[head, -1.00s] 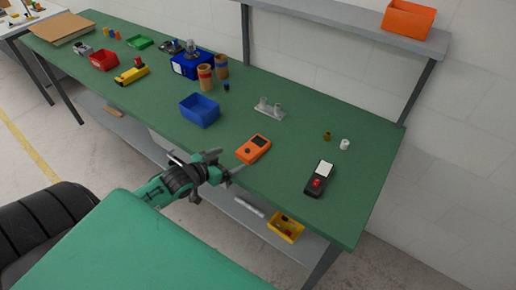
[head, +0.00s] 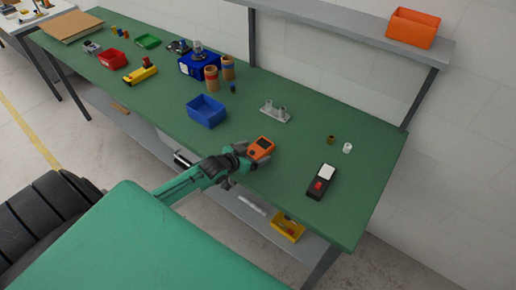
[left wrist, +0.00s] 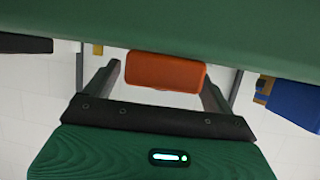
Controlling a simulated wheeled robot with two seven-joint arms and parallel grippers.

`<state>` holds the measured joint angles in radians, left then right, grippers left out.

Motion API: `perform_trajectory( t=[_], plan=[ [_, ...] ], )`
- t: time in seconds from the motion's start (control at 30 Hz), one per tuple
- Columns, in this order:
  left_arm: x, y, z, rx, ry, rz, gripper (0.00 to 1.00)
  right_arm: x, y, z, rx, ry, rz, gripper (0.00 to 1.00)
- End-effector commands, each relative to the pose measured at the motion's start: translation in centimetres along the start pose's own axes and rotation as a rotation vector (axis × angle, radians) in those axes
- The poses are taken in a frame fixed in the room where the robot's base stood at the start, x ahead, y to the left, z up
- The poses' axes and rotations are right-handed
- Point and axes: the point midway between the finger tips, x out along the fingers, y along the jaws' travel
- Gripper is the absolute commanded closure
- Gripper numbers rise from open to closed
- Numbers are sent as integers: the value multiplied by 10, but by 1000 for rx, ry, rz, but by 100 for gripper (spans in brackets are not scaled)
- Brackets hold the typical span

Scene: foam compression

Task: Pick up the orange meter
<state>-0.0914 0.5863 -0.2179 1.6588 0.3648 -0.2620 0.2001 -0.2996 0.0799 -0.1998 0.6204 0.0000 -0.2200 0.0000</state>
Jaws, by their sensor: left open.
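The orange meter (head: 261,148), with a dark screen, is on the green table (head: 290,135) near its front edge. My left gripper (head: 246,157) is at the meter's near-left end in the head view. In the left wrist view the meter (left wrist: 165,72) shows end-on between the two spread fingers (left wrist: 163,80). The gripper is open; whether a finger touches the meter is not clear. Part of the meter's near end is hidden by the gripper in the head view. My right gripper is not in view.
A black device with a red button (head: 321,181) lies to the right of the meter. A blue bin (head: 206,111) stands to its back left, and a grey fixture (head: 275,112) behind it. A yellow bin (head: 288,227) is on the lower shelf.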

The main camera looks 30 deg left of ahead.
Motion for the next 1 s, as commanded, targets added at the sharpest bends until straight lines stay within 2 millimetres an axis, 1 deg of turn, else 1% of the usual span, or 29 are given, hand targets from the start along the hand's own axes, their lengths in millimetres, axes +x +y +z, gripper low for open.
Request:
perform_trajectory(
  t=[0.03, 0.17, 0.43, 0.57, 0.6, 0.67, 0.7, 1.0],
  plan=[
    [5, 0, -2, -1, 0, -1, 13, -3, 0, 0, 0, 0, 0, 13],
    [14, 0, 0, 1, 0, 0, 13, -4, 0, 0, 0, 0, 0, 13],
    [15, 0, 1, 1, 0, 0, 13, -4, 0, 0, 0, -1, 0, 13],
    [15, 0, 1, 1, 0, 0, 38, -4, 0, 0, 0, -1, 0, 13],
    [15, 0, 1, 1, 0, 0, 46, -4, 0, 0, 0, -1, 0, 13],
    [15, 0, 1, 1, -1, 0, 58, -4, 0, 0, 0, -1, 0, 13],
    [15, 0, 1, 1, -1, 0, 66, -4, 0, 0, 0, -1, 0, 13],
    [15, 0, -1, 1, 1, 0, 66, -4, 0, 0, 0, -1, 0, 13]
  ],
)
